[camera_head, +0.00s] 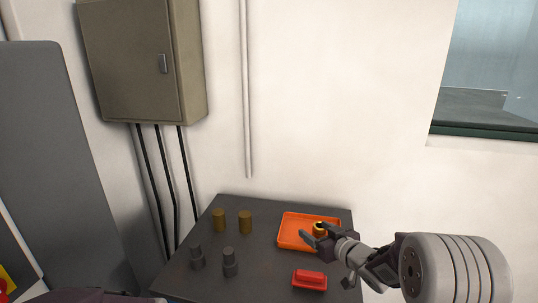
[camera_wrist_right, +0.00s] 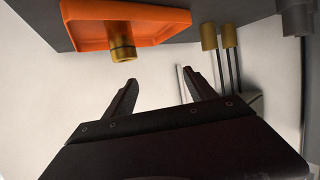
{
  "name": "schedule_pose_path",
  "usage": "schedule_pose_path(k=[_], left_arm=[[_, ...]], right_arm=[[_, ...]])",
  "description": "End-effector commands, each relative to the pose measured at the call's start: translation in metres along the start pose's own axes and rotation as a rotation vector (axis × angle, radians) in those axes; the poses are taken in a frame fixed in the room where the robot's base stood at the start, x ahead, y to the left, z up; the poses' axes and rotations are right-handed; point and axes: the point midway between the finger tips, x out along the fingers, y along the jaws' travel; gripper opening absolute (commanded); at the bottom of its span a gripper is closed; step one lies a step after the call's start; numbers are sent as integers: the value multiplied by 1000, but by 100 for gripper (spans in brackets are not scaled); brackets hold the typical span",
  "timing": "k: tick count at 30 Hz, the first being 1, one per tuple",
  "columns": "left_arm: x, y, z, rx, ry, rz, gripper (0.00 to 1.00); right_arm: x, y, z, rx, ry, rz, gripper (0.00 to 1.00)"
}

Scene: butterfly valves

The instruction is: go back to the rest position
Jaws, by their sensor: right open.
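My right gripper (camera_head: 309,234) reaches in from the right over the front of the orange tray (camera_head: 291,226) on the dark table. Its jaws are open and nothing is between them; they also show open and empty in the right wrist view (camera_wrist_right: 160,82). A brass cylinder with a dark ring (camera_head: 320,228) is in the tray, close to the fingertips in the head view. In the wrist view this brass piece (camera_wrist_right: 122,48) is apart from both fingers. My left gripper does not show.
Two brass cylinders (camera_head: 219,220) (camera_head: 245,221) and two dark grey stepped parts (camera_head: 196,257) (camera_head: 230,263) stand on the table's left half. A red block (camera_head: 309,280) lies near the front right. A wall cabinet (camera_head: 140,60) with black conduits is behind; the table's middle (camera_head: 262,265) is clear.

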Motion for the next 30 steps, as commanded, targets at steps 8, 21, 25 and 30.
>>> schedule_pose_path(k=[8,21,25,30], left_arm=[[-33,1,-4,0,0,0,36],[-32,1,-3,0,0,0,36],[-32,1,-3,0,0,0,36],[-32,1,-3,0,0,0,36]], right_arm=[[-101,-51,74,183,-543,224,65],[-217,-102,181,332,-1130,196,65],[-216,-102,181,331,-1128,197,65],[-216,-102,181,331,-1128,197,65]])
